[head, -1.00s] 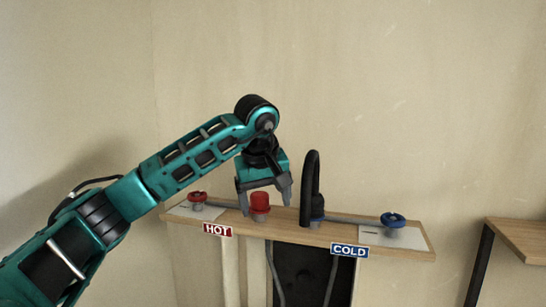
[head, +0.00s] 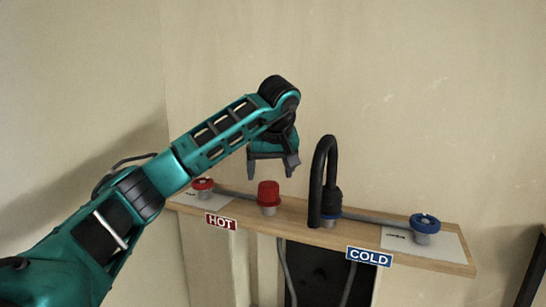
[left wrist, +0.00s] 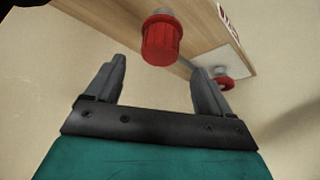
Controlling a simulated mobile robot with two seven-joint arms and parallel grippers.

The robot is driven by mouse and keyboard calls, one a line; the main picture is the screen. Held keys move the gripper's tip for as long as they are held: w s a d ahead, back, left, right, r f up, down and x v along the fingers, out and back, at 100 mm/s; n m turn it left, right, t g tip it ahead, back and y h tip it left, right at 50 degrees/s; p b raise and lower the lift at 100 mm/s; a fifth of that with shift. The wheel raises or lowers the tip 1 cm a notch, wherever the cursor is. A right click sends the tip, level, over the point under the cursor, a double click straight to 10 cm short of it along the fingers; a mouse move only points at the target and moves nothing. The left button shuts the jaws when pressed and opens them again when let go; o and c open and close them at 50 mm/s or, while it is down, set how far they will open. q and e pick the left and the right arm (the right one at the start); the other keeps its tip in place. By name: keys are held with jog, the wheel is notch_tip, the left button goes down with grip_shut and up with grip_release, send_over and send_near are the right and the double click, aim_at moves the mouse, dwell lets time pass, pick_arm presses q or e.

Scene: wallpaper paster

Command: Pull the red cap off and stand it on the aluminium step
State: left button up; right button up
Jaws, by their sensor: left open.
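The red cap (head: 268,193) sits on a short grey stub on the wooden shelf, near the HOT sign. My left gripper (head: 272,172) is open and empty, above and slightly behind or over the cap, apart from it. In the left wrist view the red cap (left wrist: 162,42) shows ahead of the two spread fingers (left wrist: 160,82), ribbed and still on its pale stub. I see no aluminium step that I can make out in these views. My right gripper is not in view.
A red valve wheel (head: 203,187) stands left on the wooden shelf (head: 295,213). A black curved hose (head: 318,180) rises right of the cap. A blue valve wheel (head: 424,223) is farther right. HOT (head: 221,222) and COLD (head: 369,257) signs hang on the front edge.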

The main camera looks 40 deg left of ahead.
aim_at(269, 184)
pick_arm(q)
jog(key=x, duration=0.5)
jog(key=shift+w+a+f, duration=0.15)
jog(key=shift+a+f, duration=0.05)
jog(key=shift+f, duration=0.15)
jog(key=c, duration=1.2)
